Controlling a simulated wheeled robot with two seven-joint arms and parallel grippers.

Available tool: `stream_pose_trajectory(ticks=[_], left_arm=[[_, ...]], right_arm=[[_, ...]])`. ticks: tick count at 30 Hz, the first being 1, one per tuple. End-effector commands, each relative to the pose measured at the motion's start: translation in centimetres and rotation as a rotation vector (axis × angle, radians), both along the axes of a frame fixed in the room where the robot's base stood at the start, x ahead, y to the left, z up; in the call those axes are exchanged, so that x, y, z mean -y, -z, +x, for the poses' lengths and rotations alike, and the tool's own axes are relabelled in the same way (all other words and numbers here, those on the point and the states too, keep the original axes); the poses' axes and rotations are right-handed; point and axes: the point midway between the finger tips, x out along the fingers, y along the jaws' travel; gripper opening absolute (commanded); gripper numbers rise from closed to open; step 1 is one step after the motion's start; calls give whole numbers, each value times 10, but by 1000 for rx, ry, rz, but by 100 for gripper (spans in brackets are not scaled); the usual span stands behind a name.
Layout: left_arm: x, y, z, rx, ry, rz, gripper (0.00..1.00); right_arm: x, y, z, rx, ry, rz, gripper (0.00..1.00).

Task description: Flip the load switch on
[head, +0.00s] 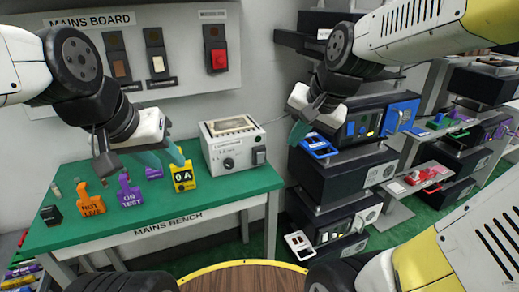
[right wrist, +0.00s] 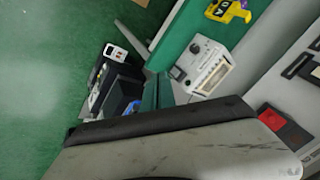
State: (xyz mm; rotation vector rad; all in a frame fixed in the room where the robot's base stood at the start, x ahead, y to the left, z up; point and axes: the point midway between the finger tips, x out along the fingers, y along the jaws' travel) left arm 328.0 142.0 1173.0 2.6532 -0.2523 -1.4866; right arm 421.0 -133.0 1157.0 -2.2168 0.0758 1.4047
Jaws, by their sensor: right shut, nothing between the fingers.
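I cannot read any label naming the load switch. A grey box (head: 232,146) stands on the bench's right end, with a dial, a knob and a dark switch (head: 259,155) on its front; the box also shows in the right wrist view (right wrist: 205,65). My left gripper (head: 163,158) is open and empty above the bench, its teal fingertips apart beside the yellow "0 A" tag. My right gripper (head: 300,132) is shut and empty, in the air right of the grey box. Its teal fingers also show in the right wrist view (right wrist: 158,93).
Orange (head: 90,203), purple (head: 129,193) and yellow (head: 183,178) tags stand on the green bench (head: 220,188). Racks of dark units (head: 340,175) stand right.

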Motion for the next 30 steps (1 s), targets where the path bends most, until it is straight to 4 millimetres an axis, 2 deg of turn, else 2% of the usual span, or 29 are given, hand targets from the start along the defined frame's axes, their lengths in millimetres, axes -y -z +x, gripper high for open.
stream_pose_trajectory(ticks=[3,9,15,21,30], left_arm=[[0,0,0,0,0,0,36],[0,0,0,0,0,0,36],[0,0,0,0,0,0,36],[0,0,0,0,0,0,36],[0,0,0,0,0,0,36]], right_arm=[[-6,19,38,-69,157,76,0],[-15,58,97,-157,432,180,0],[-21,95,137,-205,646,241,0],[-24,113,154,-218,745,269,0],[-24,115,156,-219,757,273,0]])
